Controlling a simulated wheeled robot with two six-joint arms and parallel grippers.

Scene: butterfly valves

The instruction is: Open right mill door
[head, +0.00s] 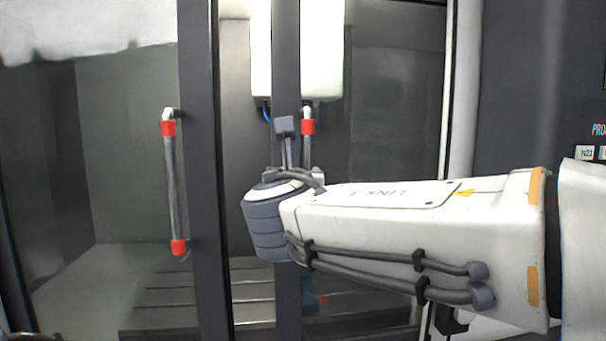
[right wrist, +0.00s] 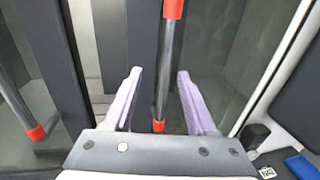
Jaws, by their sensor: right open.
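The right mill door's handle is a grey vertical bar with red ends. Its top (head: 308,127) shows in the head view above my right arm, which hides the rest. In the right wrist view the handle (right wrist: 167,65) runs between the two purple fingers of my right gripper (right wrist: 159,74). The fingers are open and apart from the bar on both sides. I cannot tell how deep the bar sits between them. The right door's dark frame (head: 287,60) stands apart from the left door, with a gap between them. My left gripper is not in view.
The left door's handle (head: 174,185) with red ends is at the left. A white machine head (head: 322,50) hangs inside the mill. A dark control panel (head: 530,90) stands at the right. A pale frame edge (head: 462,90) borders the right door.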

